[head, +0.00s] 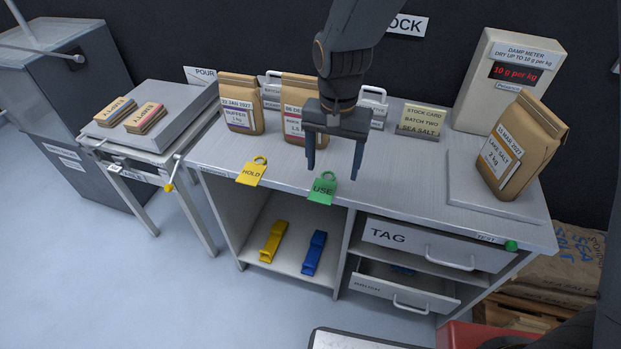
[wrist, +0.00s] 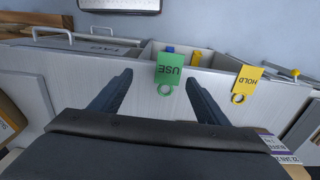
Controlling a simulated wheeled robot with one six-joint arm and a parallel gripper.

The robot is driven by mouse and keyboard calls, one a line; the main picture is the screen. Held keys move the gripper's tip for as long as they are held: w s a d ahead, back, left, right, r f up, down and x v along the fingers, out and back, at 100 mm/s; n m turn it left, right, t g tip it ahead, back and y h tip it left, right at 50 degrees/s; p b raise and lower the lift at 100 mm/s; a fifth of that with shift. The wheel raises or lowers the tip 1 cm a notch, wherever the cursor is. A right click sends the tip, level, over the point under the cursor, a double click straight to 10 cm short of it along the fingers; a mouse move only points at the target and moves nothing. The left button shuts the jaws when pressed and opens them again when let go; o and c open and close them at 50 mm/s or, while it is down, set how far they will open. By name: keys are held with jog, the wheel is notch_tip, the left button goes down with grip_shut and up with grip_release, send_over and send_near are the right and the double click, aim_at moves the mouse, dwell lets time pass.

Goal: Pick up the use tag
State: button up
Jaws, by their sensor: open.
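The green USE tag (head: 322,189) lies at the front edge of the bench top, its ring end toward the back. It also shows in the wrist view (wrist: 170,70), upside down, between and beyond my fingertips. My gripper (head: 333,174) is open and empty, pointing down above the bench, close to the tag and slightly to its right in the head view. Whether the fingers touch the bench cannot be told. The yellow HOLD tag (head: 252,172) lies at the same edge to the left, and shows at the right in the wrist view (wrist: 246,80).
Paper bags (head: 241,104) stand behind my gripper, partly hidden by it. A stock card (head: 421,120), damp meter (head: 507,82) and a bag (head: 521,147) on a plate stand to the right. Below are a TAG drawer (head: 437,244), a partly open drawer (head: 403,290), and yellow and blue clips (head: 314,253).

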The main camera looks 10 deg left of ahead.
aim_at(322, 192)
jog(key=shift+w+a+f+p, duration=0.1)
jog(key=shift+a+f+p, duration=0.1)
jog(key=shift+a+f, duration=0.65)
jog(key=shift+a+f+p, duration=0.2)
jog(key=shift+a+f, duration=0.3)
jog(key=shift+f, duration=0.55)
jog(key=shift+w+d+f+p, duration=0.15)
jog(key=shift+f+p, duration=0.25)
jog(key=shift+f, duration=0.8)
jog(key=shift+w+d+f+p, duration=0.1)
jog(key=shift+f+p, duration=0.25)
jog(key=shift+f, duration=0.8)
jog(key=shift+c, duration=0.2)
jog(key=c, duration=1.1)
